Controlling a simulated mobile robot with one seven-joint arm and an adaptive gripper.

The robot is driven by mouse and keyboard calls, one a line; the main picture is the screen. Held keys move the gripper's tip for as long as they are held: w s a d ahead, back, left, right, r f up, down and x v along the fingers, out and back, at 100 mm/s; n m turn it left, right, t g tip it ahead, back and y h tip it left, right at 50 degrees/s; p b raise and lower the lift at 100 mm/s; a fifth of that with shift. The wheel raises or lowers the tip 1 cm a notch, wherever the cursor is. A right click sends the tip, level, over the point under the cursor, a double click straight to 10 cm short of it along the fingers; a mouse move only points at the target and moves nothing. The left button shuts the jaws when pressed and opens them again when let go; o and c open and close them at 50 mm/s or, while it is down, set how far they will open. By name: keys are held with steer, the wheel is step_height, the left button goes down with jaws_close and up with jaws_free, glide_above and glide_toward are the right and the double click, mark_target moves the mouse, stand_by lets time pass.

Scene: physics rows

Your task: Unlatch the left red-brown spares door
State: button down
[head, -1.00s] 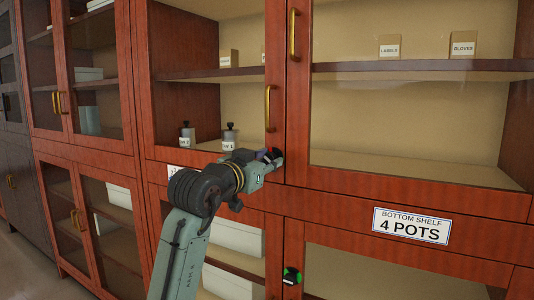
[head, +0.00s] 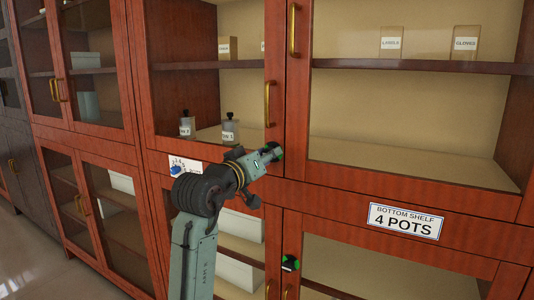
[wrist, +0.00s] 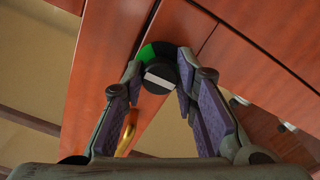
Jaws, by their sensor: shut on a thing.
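The left red-brown spares door (head: 214,142) is a glazed upper door and looks closed. Its brass handle (head: 268,100) is on its right side. At its lower right corner is a round black latch knob (wrist: 157,76) with a pale bar across it and a green sector showing behind. My gripper (head: 272,154) is at that knob. In the wrist view, the purple-padded fingers (wrist: 159,72) are shut on the knob, one on each side. In the head view my fingers hide most of the knob, but green shows beside them.
The neighbouring right door (head: 410,188) has its own brass handle (head: 293,30). A second green-marked latch (head: 290,263) is on the lower door, below my gripper. A "4 POTS" sign (head: 406,221) is on the rail. Bottles (head: 230,129) stand behind the left door's glass.

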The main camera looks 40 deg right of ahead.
stand_by(0.4)
steer(key=c, duration=1.3)
jaws_free()
steer(key=shift+a, duration=0.1)
steer(key=v, duration=1.2)
steer(key=shift+f, duration=0.1)
